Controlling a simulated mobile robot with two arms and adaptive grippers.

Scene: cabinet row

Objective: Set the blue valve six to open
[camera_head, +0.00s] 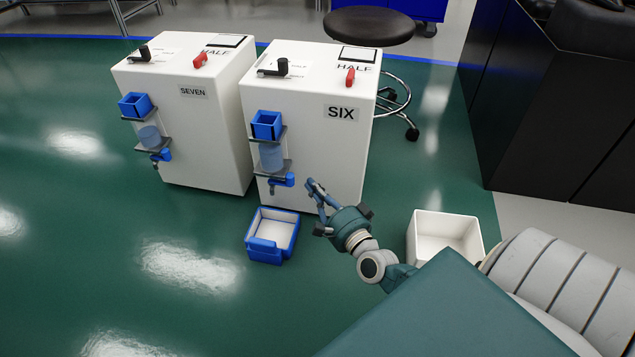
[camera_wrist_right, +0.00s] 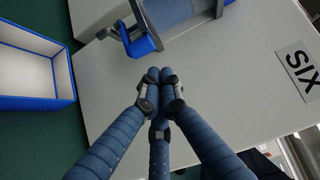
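The white cabinet labelled SIX (camera_head: 340,150) stands in the middle of the head view. Its blue valve (camera_head: 284,180) sits low on the front, under a clear bluish cylinder (camera_head: 270,156) and a blue square funnel (camera_head: 266,125). In the right wrist view the blue valve (camera_wrist_right: 140,43) shows at upper middle, just beyond the fingertips. My right gripper (camera_head: 313,187) is to the right of the valve, apart from it. Its fingers (camera_wrist_right: 160,76) are drawn together with nothing between them. My left gripper is not in view.
A blue-rimmed tray (camera_head: 262,251) lies on the floor below the valve, and a white bin (camera_head: 443,219) stands to the right. Cabinet SEVEN (camera_head: 205,130) is left of SIX. A black stool (camera_head: 369,27) stands behind. The green floor at left is clear.

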